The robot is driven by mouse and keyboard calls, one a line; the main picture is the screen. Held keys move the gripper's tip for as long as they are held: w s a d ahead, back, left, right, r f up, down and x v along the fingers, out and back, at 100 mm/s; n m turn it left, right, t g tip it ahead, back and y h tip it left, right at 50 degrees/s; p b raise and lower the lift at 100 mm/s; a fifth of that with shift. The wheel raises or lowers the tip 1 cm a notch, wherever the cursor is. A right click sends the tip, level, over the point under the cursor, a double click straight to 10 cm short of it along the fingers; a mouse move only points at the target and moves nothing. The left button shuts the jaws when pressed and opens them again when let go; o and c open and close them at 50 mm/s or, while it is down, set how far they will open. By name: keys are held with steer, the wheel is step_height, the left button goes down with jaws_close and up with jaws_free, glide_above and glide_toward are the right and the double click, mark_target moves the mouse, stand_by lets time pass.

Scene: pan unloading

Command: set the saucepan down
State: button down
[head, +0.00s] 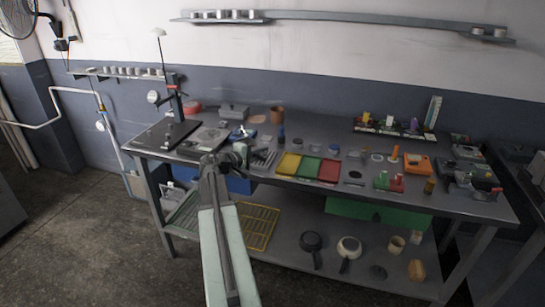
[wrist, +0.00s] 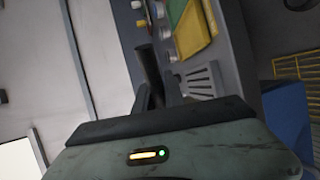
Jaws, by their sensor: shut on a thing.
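My gripper (head: 240,158) is above the left front part of the workbench (head: 330,194) in the head view, at the end of my pale green arm. In the wrist view my gripper (wrist: 158,98) is shut on a dark, bar-like thing that looks like the saucepan's handle (wrist: 149,66). The saucepan's body cannot be made out in either view. A dark pan (head: 311,242) and a pan with a cream inside (head: 349,246) rest on the lower shelf, apart from my gripper.
Yellow (head: 289,164), green and red trays stand on the bench just right of my gripper. A dark flat plate (head: 160,136) lies at the left end. A yellow rack (head: 262,228) and a jar (head: 396,244) are on the lower shelf. Small items crowd the bench's right half.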

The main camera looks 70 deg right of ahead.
steer(key=x, duration=0.5)
steer(key=r+x, duration=0.1)
steer(key=x, duration=0.1)
steer(key=shift+d+f, duration=0.1)
steer(key=shift+d, duration=0.4)
steer(key=f+b, duration=0.2)
steer(key=d+f+b, duration=0.1)
steer(key=f+b, duration=0.1)
steer(key=shift+s+b, duration=0.2)
steer(key=shift+b, duration=0.1)
steer(key=shift+r, duration=0.2)
steer(key=shift+f, duration=0.25)
steer(key=c, duration=1.4)
jaws_free()
steer(key=shift+r, duration=0.15)
